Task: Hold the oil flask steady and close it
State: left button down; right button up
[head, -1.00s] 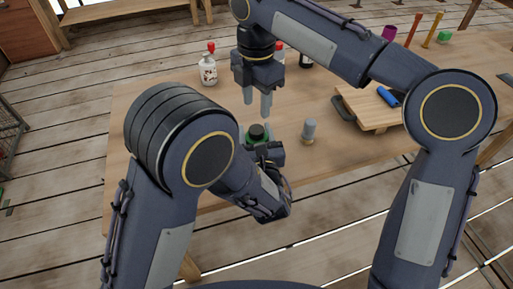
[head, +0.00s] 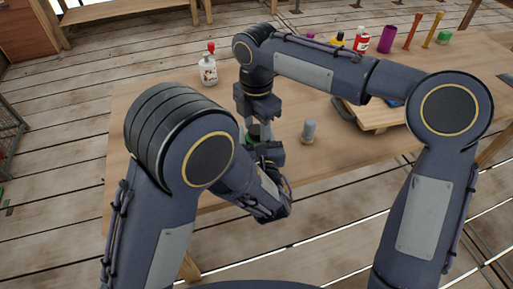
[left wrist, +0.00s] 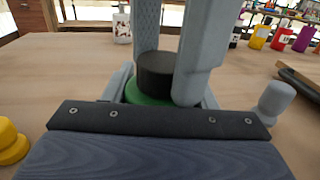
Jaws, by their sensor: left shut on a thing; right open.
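The oil flask, green with a round black cap on top, is mostly hidden in the head view, where a bit of green (head: 249,139) shows. In the left wrist view its green shoulder (left wrist: 148,97) and black cap (left wrist: 156,70) are clear, and the cap looks level. My left gripper (head: 262,147) is shut on the flask low down, one finger on each side. My right gripper (left wrist: 170,80) points straight down from above. Its open fingers straddle the black cap, one behind it and one at its near right; I cannot tell whether they touch it.
A grey-topped peg-like piece (head: 309,132) stands close right of the flask. A wooden board (head: 372,117) lies further right. A white bottle with a red top (head: 208,70) stands behind; a red bottle (head: 361,41) and purple cup (head: 387,39) stand at the back right. The table's left part is clear.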

jog(key=c, duration=0.8)
jog(key=m, duration=0.3)
jog(key=shift+m, duration=0.4)
jog(key=m, duration=0.5)
jog(key=shift+m, duration=0.3)
jog(key=m, duration=1.2)
jog(key=shift+f+m, duration=0.1)
jog(key=shift+m, duration=0.3)
jog(key=o, duration=1.2)
jog(key=shift+c, duration=0.2)
